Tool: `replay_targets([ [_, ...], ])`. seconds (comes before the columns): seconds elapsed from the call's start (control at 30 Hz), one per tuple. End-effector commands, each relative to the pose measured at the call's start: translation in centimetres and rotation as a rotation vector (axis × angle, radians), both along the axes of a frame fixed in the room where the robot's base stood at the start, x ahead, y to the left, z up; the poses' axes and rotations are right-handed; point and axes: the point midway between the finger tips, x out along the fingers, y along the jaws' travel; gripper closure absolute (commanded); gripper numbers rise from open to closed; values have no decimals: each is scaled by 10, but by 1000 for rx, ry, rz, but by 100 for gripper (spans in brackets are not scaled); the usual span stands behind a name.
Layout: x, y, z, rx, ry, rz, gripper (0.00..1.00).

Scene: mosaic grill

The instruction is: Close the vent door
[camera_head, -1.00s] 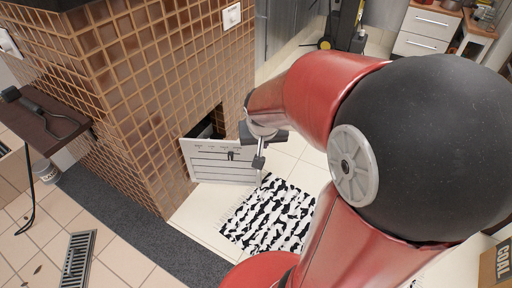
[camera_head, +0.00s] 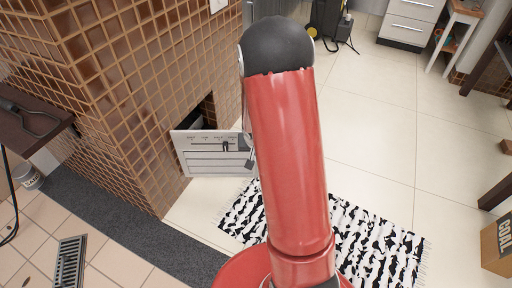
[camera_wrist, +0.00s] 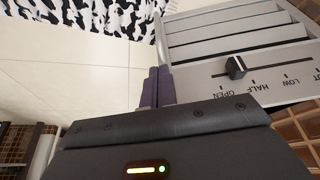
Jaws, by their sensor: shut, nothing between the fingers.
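The vent door (camera_head: 212,160) is a pale metal panel with horizontal slats and a slider. In the head view it stands open, swung out from the dark opening (camera_head: 203,112) low in the brown tiled grill. My gripper (camera_head: 250,163) is mostly hidden behind my red arm there; a small part shows at the door's right edge. In the wrist view the vent door (camera_wrist: 240,50) fills the upper right, with its slider and lettering visible. My gripper (camera_wrist: 158,88) has its dark fingers together and empty, beside the door's edge. Whether they touch it I cannot tell.
A black-and-white rug (camera_head: 375,240) lies on the pale floor to the right of the door. The tiled grill wall (camera_head: 120,110) stands at left. A coal box (camera_head: 497,245) is at the far right.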

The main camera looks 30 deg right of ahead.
Motion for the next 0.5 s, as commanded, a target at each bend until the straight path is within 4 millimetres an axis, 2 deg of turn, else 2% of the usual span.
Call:
replay_targets([
  [0.03, 4, -2, -9, 0, 1, 0, 100],
  [0.07, 10, -6, -3, 0, -1, -2, 100],
  [0.2, 27, -14, -3, 0, -1, -2, 100],
  [0.5, 37, -19, -3, 0, 0, 0, 100],
])
